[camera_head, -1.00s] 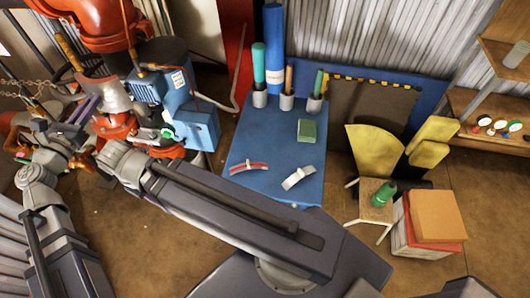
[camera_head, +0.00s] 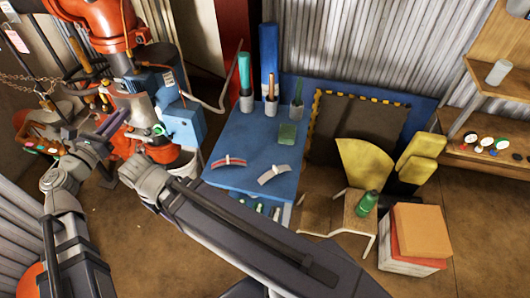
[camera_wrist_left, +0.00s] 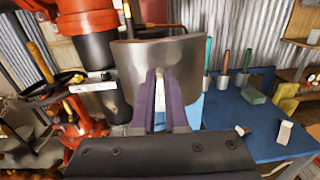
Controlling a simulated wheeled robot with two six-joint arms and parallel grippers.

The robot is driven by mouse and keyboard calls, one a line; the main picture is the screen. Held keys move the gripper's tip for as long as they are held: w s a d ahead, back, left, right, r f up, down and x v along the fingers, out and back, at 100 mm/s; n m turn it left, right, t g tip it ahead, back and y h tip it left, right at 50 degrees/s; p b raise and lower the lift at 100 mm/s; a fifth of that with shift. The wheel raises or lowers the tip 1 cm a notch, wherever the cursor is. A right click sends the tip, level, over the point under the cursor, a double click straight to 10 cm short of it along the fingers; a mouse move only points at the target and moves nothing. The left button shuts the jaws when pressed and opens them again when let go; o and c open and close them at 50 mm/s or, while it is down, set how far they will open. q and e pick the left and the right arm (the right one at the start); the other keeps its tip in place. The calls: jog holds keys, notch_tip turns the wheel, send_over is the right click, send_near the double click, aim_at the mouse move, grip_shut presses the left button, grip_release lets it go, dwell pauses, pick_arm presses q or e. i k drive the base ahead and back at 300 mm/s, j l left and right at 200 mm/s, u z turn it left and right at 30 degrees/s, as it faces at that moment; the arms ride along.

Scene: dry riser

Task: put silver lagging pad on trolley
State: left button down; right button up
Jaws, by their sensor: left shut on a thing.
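My left gripper (camera_head: 114,121) has purple fingers, which also show in the left wrist view (camera_wrist_left: 160,95). They are shut on the curved silver lagging pad (camera_wrist_left: 185,65), its broad metallic face upright in front of the red and black pipework. In the head view the pad (camera_head: 140,108) is small and partly lost against the pipework. The blue-topped trolley (camera_head: 235,131) stands to the right of the gripper, apart from the pad. My right arm crosses the front of the trolley; its gripper's fingers are hidden or unclear near the pipework.
On the trolley are a red-and-white curved piece (camera_head: 229,162), a white curved piece (camera_head: 274,174), a green block (camera_head: 287,134) and cups of tools along the back. Bare blue top lies between them. A stool (camera_head: 358,222) and stacked boxes (camera_head: 420,230) stand right.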

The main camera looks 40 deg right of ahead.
aim_at(246, 131)
jog(key=j+z, duration=0.1)
jog(key=z, duration=2.25)
jog(key=k+j, duration=0.1)
jog(key=j, duration=0.3)
jog(key=k+j, duration=0.1)
jog(key=j, duration=0.7)
jog(key=k, duration=0.05)
